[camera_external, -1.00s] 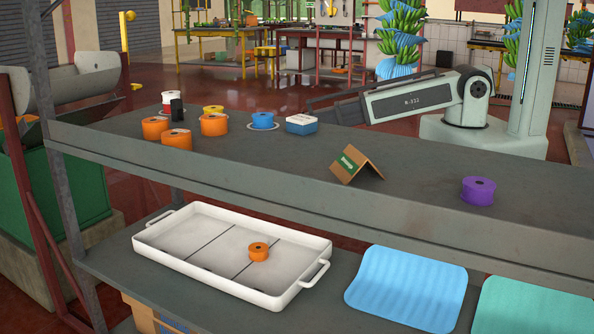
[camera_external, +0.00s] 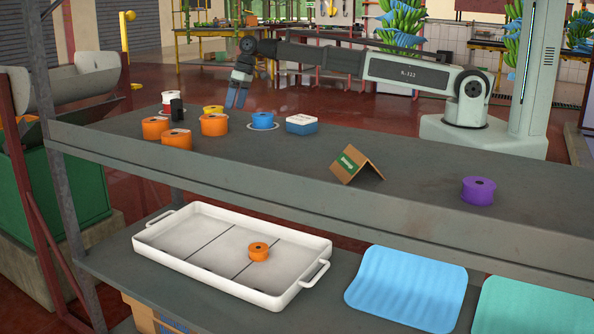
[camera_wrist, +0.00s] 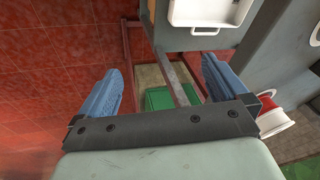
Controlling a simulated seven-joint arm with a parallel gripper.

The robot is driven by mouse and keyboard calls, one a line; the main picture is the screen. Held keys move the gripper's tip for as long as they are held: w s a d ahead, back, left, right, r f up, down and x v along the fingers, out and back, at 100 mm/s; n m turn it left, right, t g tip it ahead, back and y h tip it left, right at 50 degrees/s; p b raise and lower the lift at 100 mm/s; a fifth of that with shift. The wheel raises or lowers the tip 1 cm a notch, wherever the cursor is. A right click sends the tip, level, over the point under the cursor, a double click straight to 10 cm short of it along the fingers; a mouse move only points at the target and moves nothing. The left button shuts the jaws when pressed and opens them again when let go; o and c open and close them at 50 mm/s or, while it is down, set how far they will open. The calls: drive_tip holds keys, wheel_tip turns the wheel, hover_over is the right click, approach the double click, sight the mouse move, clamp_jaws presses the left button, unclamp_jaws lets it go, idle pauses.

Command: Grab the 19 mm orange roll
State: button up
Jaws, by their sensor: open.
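Three orange rolls stand close together on the upper shelf at the left: one (camera_external: 155,128), one nearer the front edge (camera_external: 177,140) and one to the right (camera_external: 214,125). A smaller orange roll (camera_external: 258,252) lies in the white tray on the lower shelf. No size marks are readable, so I cannot tell which is 19 mm. My gripper (camera_external: 234,106) is above the back of the upper shelf, pointing down, behind and right of the three rolls. In the wrist view its blue fingers (camera_wrist: 168,64) are spread and empty, with no orange roll visible between them.
A cardboard sign (camera_external: 357,166) and purple roll (camera_external: 478,190) stand right. The white tray (camera_external: 290,290) is below.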

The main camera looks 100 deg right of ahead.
sight(214, 116)
drive_tip(key=w+a+r+n, duration=0.1)
drive_tip(key=w+a+r, duration=0.1)
drive_tip(key=a, duration=0.3)
drive_tip(key=w+a+r, duration=0.3)
drive_tip(key=a+r, duration=0.1)
drive_tip(key=a, duration=0.2)
drive_tip(key=w+a+r+n+g, duration=0.1)
drive_tip(key=w+a+r, duration=0.1)
drive_tip(key=a, duration=0.4)
drive_tip(key=shift+w+r+n, duration=0.15)
drive_tip(key=shift+r+n, duration=0.15)
drive_tip(key=shift+r, duration=0.15)
drive_tip(key=w+a+r+n+h, duration=0.1)
drive_tip(key=a+r, duration=0.3)
drive_tip(key=a, duration=0.6)
drive_tip(key=w+a+r+n, duration=0.1)
drive_tip(key=a+r, duration=0.4)
drive_tip(key=a, duration=0.4)
drive_tip(key=shift+g, duration=0.4)
drive_tip(key=f, duration=0.9)
drive_tip(key=shift+w, duration=0.4)
drive_tip(key=shift+w+a+f, duration=0.1)
drive_tip(key=shift+f, duration=2.45)
drive_tip(key=shift+c, duration=0.3)
drive_tip(key=c, duration=1)
